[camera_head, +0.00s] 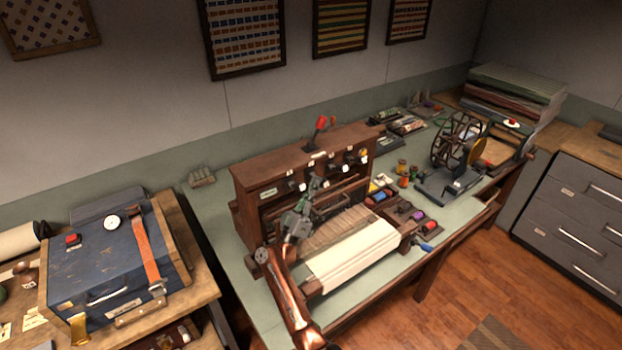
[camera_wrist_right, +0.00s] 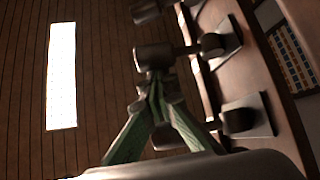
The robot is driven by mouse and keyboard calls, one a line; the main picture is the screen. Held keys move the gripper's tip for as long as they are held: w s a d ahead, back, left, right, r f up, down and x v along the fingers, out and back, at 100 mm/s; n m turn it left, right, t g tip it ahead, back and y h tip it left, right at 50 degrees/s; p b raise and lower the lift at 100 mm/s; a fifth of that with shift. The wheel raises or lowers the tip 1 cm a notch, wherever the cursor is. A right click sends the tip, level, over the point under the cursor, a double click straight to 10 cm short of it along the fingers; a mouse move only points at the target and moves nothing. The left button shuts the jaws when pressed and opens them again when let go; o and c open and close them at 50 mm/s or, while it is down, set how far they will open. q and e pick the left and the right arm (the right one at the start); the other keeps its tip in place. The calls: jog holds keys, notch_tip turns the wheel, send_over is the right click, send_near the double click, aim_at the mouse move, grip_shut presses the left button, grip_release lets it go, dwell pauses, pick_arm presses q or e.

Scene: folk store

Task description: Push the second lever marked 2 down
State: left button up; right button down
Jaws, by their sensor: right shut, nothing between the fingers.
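The wooden loom cabinet (camera_head: 262,165) stands on the green-topped table with a row of dark levers and small white tags along its front. The tag numbers are too small to read, so I cannot tell which lever is marked 2. My right gripper (camera_head: 315,184) is shut and empty in front of the row, toward its left part. In the right wrist view its green fingertips (camera_wrist_right: 154,80) meet right by a dark cylindrical lever knob (camera_wrist_right: 153,55); I cannot tell whether they touch. Another knob (camera_wrist_right: 145,10) is beyond it, and another is partly hidden behind the fingers. My left gripper is not in view.
A red-handled lever (camera_head: 320,122) rises from the cabinet top. White cloth (camera_head: 352,252) lies on the loom in front, beside my arm. Spools in trays (camera_head: 405,212) and a wheel device (camera_head: 458,150) stand to the right. A blue case (camera_head: 118,262) is at left.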

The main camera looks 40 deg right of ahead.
jog(key=shift+s+f, duration=0.15)
jog(key=shift+f, duration=0.55)
jog(key=v, duration=0.7)
jog(key=shift+a+f, duration=0.15)
jog(key=shift+a, duration=0.05)
